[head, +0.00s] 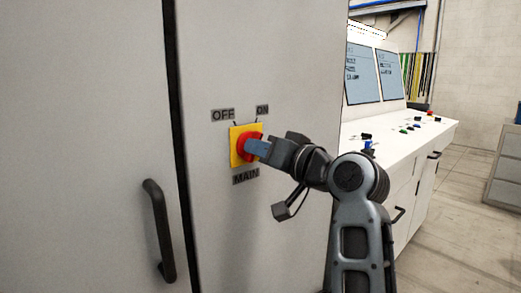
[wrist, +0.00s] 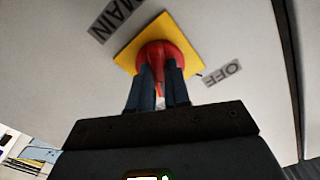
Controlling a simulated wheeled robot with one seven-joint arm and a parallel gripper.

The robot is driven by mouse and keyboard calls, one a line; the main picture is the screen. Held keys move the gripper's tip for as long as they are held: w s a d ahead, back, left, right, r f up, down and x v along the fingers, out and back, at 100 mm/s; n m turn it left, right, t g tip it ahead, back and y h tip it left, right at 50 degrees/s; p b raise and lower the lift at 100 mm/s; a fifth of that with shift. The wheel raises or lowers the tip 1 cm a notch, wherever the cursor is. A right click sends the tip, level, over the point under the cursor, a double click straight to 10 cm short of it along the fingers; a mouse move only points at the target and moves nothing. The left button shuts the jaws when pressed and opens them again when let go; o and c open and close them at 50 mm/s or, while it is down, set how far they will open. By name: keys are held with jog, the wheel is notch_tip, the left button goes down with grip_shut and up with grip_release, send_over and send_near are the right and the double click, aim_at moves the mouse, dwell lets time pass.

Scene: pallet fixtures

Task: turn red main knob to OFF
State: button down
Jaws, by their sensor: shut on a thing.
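The red main knob (head: 243,147) sits on a yellow square plate (head: 235,160) on the grey cabinet front. The OFF label (head: 223,115) is at its upper left, the ON label (head: 262,110) at its upper right and the MAIN label (head: 246,177) below. My gripper (head: 252,148) reaches in from the right and is shut on the knob. In the wrist view the fingers (wrist: 158,88) hold the grip of the red knob (wrist: 165,52) between them. The fingers hide part of the knob, so I cannot tell exactly which mark it points to.
A black door handle (head: 158,230) is on the cabinet door at the left, past a dark vertical gap (head: 178,120). A white control desk (head: 400,135) with small buttons and screens stands behind at the right.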

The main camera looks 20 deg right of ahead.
jog(key=shift+n, duration=0.3)
jog(key=n+b, duration=0.4)
jog(key=n, duration=0.7)
jog(key=shift+b, duration=0.4)
jog(key=c, duration=1.1)
grip_release()
jog(key=b+v, duration=0.1)
jog(key=v, duration=0.7)
